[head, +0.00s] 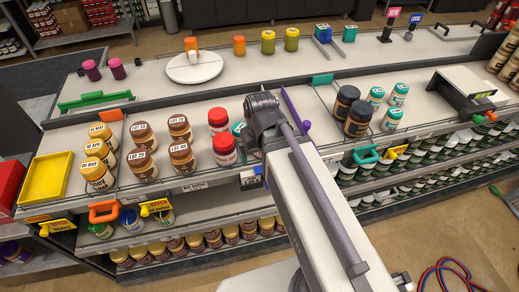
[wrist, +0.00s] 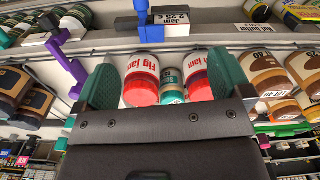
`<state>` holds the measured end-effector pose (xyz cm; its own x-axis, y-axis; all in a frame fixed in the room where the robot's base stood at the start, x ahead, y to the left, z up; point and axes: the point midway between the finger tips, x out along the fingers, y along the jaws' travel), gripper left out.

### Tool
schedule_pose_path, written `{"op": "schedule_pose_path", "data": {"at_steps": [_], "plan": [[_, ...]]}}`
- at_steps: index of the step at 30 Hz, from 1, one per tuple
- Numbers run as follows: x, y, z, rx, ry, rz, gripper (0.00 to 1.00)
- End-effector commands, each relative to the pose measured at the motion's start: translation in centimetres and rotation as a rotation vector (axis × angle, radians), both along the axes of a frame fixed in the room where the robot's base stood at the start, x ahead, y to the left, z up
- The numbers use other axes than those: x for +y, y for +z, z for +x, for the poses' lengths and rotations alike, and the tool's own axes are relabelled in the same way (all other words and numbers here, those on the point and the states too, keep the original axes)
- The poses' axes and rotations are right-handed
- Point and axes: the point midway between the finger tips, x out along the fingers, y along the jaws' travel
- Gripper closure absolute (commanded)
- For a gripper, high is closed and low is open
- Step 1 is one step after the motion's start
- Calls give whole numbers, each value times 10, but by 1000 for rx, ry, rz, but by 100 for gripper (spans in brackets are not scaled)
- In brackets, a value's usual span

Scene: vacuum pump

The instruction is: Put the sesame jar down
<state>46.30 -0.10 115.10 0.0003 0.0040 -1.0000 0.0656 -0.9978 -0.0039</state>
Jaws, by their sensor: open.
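My gripper (wrist: 161,70) is open in the wrist view, with its two green fingers spread apart. A teal-lidded jar (wrist: 172,97) shows between the fingers, flanked by two red-lidded fig jam jars (wrist: 141,88) (wrist: 197,84). I cannot tell whether any finger touches a jar. In the head view the teal-lidded jar (head: 238,128) is partly hidden by my arm and stands beside the red-lidded jars. Its label is too small to read, so I cannot confirm that it is sesame. More teal-lidded jars (head: 391,119) stand to the right of my arm.
A purple divider (head: 296,108) stands just right of my wrist. Dark-lidded jars (head: 358,119) stand beyond it, and brown-lidded jars (head: 181,158) to the left. A yellow tray (head: 46,177) is at the far left. The upper counter has a white turntable (head: 194,68) and bare room.

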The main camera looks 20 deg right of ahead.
Motion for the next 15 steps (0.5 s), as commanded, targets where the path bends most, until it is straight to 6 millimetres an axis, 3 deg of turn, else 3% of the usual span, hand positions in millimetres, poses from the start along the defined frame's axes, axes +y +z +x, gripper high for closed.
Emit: {"op": "schedule_pose_path", "data": {"at_steps": [2,12,15], "plan": [[0,0,-8,0,-60,-6,3],[0,0,-6,0,-69,-6,0],[-11,-2,1,0,-94,-6,0]]}}
